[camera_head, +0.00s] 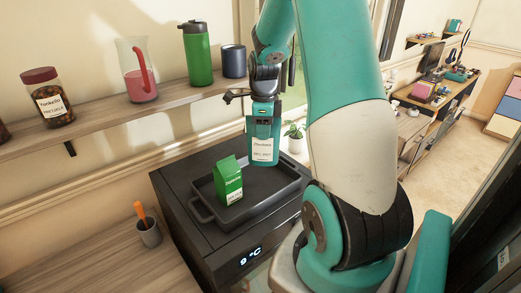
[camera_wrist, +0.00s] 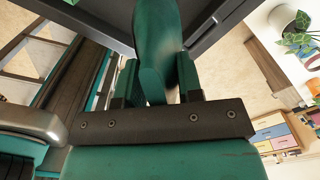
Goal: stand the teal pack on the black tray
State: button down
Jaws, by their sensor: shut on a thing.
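The teal pack (camera_head: 264,149), with a white label, hangs upright in my gripper (camera_head: 263,122), over the back part of the black tray (camera_head: 262,188). My gripper is shut on the pack's upper part. In the wrist view the pack (camera_wrist: 158,40) sits between the two fingers of my gripper (camera_wrist: 158,78). I cannot tell whether the pack's base touches the tray or is just above it.
A green carton (camera_head: 228,182) stands on the tray, left of the pack. The tray lies on a dark appliance (camera_head: 232,245) with a lit display. A shelf (camera_head: 110,113) behind holds a jar, pitcher, green bottle and mug. A cup (camera_head: 149,233) stands at left.

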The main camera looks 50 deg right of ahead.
aim_at(263, 151)
notch_tip(263, 151, down, 8)
jog(key=shift+r+p, duration=0.1)
jog(key=shift+p, duration=0.6)
jog(key=c, duration=0.8)
grip_release()
jog(key=shift+o, duration=0.2)
